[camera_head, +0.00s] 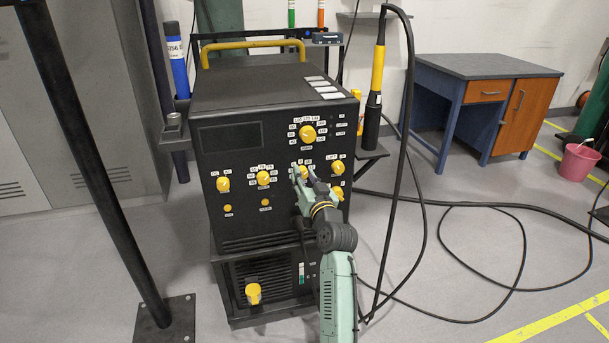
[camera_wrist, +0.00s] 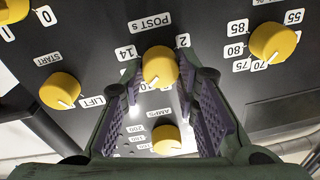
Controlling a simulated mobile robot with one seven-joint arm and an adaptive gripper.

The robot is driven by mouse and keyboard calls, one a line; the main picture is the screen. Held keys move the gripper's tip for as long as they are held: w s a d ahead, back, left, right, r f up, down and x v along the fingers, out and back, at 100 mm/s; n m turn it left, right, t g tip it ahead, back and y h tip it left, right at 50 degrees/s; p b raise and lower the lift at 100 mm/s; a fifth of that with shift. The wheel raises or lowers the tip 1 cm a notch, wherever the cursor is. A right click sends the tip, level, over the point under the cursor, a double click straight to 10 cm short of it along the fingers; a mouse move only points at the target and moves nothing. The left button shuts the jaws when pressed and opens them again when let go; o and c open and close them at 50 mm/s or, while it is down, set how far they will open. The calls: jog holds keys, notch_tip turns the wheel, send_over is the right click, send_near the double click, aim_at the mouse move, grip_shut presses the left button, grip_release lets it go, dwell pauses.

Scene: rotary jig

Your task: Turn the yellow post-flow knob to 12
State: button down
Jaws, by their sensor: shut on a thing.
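The yellow post-flow knob (camera_wrist: 158,66) is on the black front panel, beside the label "POST s" in the wrist view. That view shows the panel lettering upside down, with 14 and 2 readable near the knob. My gripper (camera_wrist: 160,76) has its two purple-padded fingers on either side of the knob, shut on it. The fingers hide parts of the dial's scale, and I cannot read the knob's setting surely. In the head view the knob (camera_head: 303,171) is partly hidden behind my gripper (camera_head: 305,175), which reaches it from the front and below.
The black machine (camera_head: 250,95) carries several other yellow knobs close by. In the wrist view these include the AMPS knob (camera_wrist: 166,138), the START/LIFT knob (camera_wrist: 60,91) and a percent knob (camera_wrist: 273,42). A torch (camera_head: 376,80) and its hanging cable stand to the right.

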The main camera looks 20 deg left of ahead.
jog(key=m+p, duration=0.2)
jog(key=m, duration=0.3)
jog(key=shift+t, duration=0.3)
jog(key=shift+m, duration=0.5)
jog(key=c, duration=1.2)
grip_release()
jog(key=shift+d+f, duration=0.1)
jog(key=v, duration=1.2)
